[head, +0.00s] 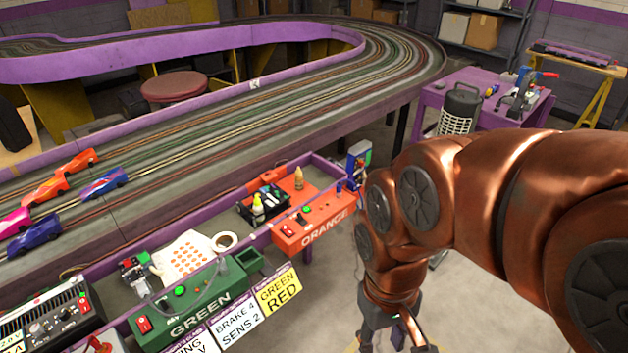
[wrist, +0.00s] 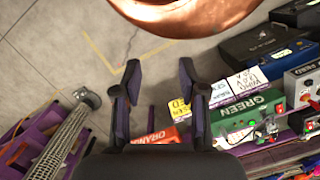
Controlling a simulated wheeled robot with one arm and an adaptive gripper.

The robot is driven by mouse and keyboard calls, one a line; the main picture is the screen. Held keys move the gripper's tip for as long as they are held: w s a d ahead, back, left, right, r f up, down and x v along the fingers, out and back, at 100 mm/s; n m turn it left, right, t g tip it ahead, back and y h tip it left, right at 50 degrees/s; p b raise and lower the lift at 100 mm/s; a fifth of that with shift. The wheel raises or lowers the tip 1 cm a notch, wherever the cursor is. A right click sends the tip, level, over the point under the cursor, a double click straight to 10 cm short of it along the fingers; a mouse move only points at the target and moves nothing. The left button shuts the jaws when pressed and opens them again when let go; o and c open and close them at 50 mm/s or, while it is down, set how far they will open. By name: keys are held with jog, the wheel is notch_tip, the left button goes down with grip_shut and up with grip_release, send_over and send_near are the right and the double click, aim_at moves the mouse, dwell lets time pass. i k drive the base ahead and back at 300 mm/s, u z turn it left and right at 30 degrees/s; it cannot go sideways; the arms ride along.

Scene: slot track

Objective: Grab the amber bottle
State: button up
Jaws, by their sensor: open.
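The amber bottle (head: 298,179) is small and stands upright at the back of the orange control station (head: 312,222), in the middle of the head view. I cannot make it out in the wrist view. My gripper (head: 395,345) is at the bottom edge of the head view, in front of the track-side shelf and to the right of the bottle, well apart from it. In the wrist view my gripper (wrist: 158,76) is open and empty, its two dark fingers spread over the floor. Part of the orange station (wrist: 155,136) shows behind the fingers.
A black caddy (head: 262,209) with small bottles stands left of the amber bottle. A blue device (head: 359,158) stands to its right. The green station (head: 195,310) and a white tape roll (head: 224,241) lie nearer left. Open floor is in front of the shelf.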

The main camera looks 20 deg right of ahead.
aim_at(298, 179)
jog(key=u, duration=0.15)
jog(key=i, duration=1)
jog(key=u, duration=0.7)
